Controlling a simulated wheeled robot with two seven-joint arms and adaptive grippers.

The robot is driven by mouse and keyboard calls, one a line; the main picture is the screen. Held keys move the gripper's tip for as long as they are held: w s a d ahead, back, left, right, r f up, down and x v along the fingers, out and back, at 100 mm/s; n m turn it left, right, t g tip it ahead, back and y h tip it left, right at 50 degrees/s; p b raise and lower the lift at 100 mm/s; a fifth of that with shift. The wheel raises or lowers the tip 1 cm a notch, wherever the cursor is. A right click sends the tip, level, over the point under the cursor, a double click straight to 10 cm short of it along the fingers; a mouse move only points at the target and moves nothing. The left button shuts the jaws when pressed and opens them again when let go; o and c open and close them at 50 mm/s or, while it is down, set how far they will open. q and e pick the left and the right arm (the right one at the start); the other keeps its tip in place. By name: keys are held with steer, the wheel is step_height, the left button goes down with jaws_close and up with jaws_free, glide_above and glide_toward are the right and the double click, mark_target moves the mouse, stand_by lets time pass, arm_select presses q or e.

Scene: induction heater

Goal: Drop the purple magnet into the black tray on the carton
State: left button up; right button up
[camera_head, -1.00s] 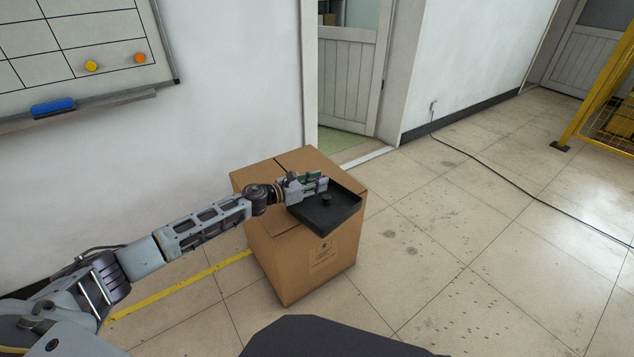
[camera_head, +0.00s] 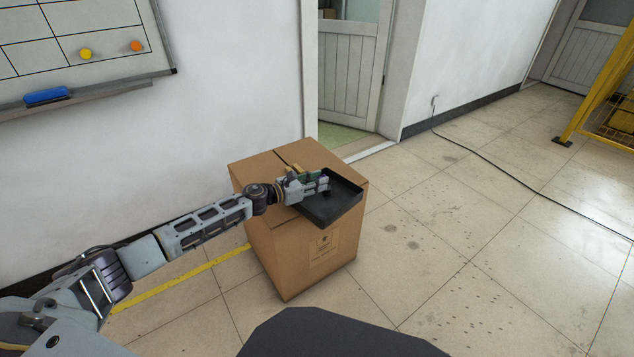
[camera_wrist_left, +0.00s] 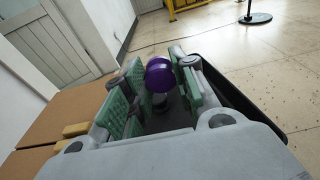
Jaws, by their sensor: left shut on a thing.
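The purple magnet (camera_wrist_left: 161,76) is a round purple piece between the green-padded fingers of my left gripper (camera_wrist_left: 158,88), which is shut on it. In the head view my left gripper (camera_head: 322,184) is over the left part of the black tray (camera_head: 338,209). The tray is shallow and dark, and sits on the right part of the carton's top. The carton (camera_head: 305,255) is a brown box standing on the floor. I cannot make out the magnet in the head view. My right gripper is out of view.
A whiteboard (camera_head: 90,35) with a blue eraser (camera_head: 46,95) hangs on the left wall. A doorway stands behind the carton. A black cable (camera_head: 500,172) lies on the floor at the right, near a yellow fence (camera_head: 603,90). The floor right of the carton is open.

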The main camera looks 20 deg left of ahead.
arm_select(q)
steer(key=o, duration=0.8)
steer(key=shift+o, duration=0.2)
steer(key=shift+s, duration=0.1)
steer(key=v, duration=1.1)
steer(key=shift+s+a, duration=0.25)
steer(key=shift+s, duration=0.05)
stand_by(0.5)
stand_by(0.6)
stand_by(0.4)
